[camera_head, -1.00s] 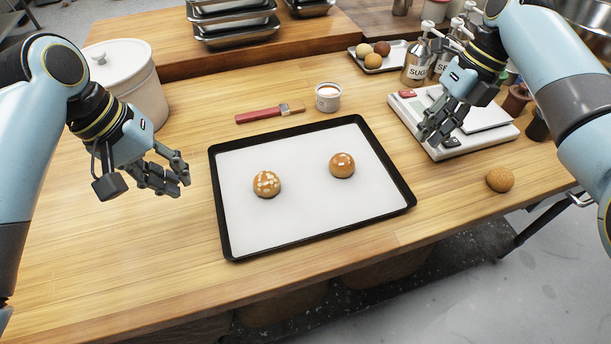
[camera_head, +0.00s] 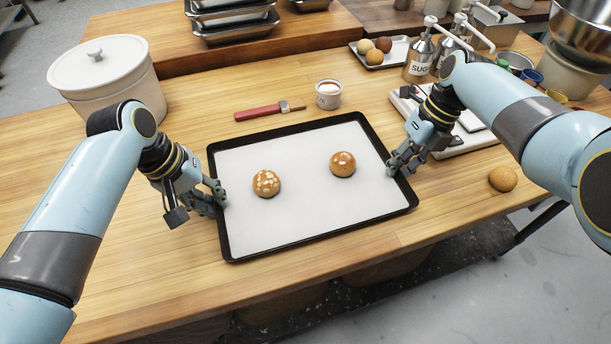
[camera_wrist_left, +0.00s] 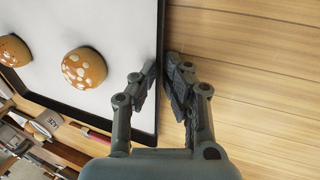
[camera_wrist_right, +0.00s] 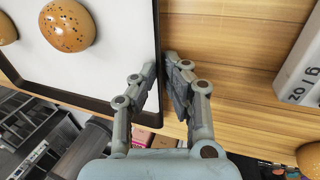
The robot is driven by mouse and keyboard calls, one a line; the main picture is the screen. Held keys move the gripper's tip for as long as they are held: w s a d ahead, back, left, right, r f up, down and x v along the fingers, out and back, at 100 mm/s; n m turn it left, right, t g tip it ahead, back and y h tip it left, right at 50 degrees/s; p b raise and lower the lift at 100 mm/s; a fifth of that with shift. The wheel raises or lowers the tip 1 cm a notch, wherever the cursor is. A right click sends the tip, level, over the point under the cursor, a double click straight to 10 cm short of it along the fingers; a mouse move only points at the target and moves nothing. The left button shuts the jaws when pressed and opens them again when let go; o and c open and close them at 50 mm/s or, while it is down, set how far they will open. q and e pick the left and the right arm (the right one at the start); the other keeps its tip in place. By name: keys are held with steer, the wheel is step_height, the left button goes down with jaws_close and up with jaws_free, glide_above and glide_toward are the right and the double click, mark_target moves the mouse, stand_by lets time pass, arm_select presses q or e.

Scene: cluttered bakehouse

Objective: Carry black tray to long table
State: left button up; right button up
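The black tray (camera_head: 318,233), lined with white paper, lies flat on the wooden table (camera_head: 130,275). Two buns rest on it: a bun with white flakes (camera_head: 266,183) at left and a speckled bun (camera_head: 342,164) at right. My left gripper (camera_head: 219,197) is at the tray's left side, its fingers closed either side of the rim, as the left wrist view (camera_wrist_left: 162,65) shows. My right gripper (camera_head: 391,168) is likewise closed on the right rim, seen in the right wrist view (camera_wrist_right: 161,65). No label shows which table is the long table.
Behind the tray are a red-handled brush (camera_head: 262,112) and a small cup (camera_head: 329,94). A scale (camera_head: 470,135) and a round roll (camera_head: 502,179) stand right. A white lidded pot (camera_head: 110,75) stands left. Another wooden surface (camera_head: 130,35) holds stacked tins (camera_head: 235,25) behind.

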arm_select(q)
steer(key=shift+w, duration=0.1)
jaws_close()
arm_select(e)
steer(key=shift+w, duration=0.1)
jaws_close()
arm_select(q)
steer(key=shift+r, duration=0.15)
arm_select(e)
steer(key=shift+r, duration=0.15)
